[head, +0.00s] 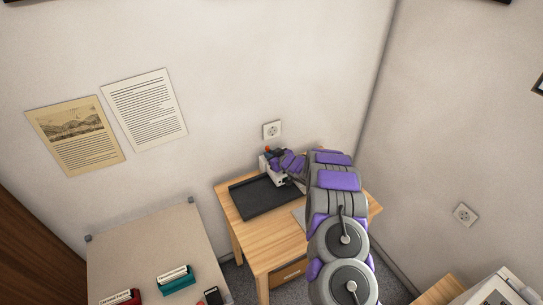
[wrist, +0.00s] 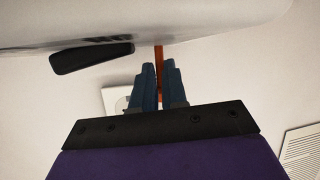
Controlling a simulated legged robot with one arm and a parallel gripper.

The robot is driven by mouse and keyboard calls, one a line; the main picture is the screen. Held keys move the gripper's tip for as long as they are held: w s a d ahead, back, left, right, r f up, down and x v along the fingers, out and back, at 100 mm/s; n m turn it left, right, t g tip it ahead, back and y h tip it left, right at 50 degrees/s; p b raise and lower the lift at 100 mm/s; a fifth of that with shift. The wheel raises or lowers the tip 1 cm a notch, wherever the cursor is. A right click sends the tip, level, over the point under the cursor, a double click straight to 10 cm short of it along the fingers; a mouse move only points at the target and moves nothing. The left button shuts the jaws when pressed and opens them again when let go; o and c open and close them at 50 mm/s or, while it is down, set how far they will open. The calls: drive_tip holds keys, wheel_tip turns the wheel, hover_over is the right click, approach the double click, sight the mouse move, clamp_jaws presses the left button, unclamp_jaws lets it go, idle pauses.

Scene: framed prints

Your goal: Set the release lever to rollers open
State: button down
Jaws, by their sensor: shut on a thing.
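A small whitish machine (head: 277,173) stands at the back of the wooden desk in the head view, mostly behind my arm. A reddish-orange tip (head: 267,149) shows at its top left. In the wrist view, the machine's pale body (wrist: 225,18) fills the top edge. A thin orange-red lever (wrist: 158,52) stands out from it, between the blue fingertips of my gripper (wrist: 158,68). My gripper is shut on this lever. A dark oval part (wrist: 92,56) sits left of the lever. In the head view my gripper (head: 275,156) is small and partly hidden at the machine. Lever markings cannot be read.
A black flat tray (head: 262,197) lies on the wooden desk (head: 232,212) before the machine. A wall socket (head: 271,130) is just behind. A pale table (head: 150,245) with red and teal holders stands left. Two prints (head: 145,109) hang on the wall.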

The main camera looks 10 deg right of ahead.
drive_tip(key=shift+a, duration=0.3)
drive_tip(key=c, duration=1.1)
unclamp_jaws()
drive_tip(key=shift+a, duration=0.15)
drive_tip(key=shift+o, duration=0.2)
drive_tip(key=shift+d, duration=0.2)
drive_tip(key=shift+s+d, duration=0.1)
drive_tip(key=shift+d, duration=0.05)
drive_tip(key=shift+s+d+r, duration=0.2)
drive_tip(key=p+v, duration=0.2)
drive_tip(key=v, duration=1.4)
drive_tip(key=shift+s+r, duration=0.15)
drive_tip(key=shift+o, duration=0.3)
drive_tip(key=shift+a, duration=0.1)
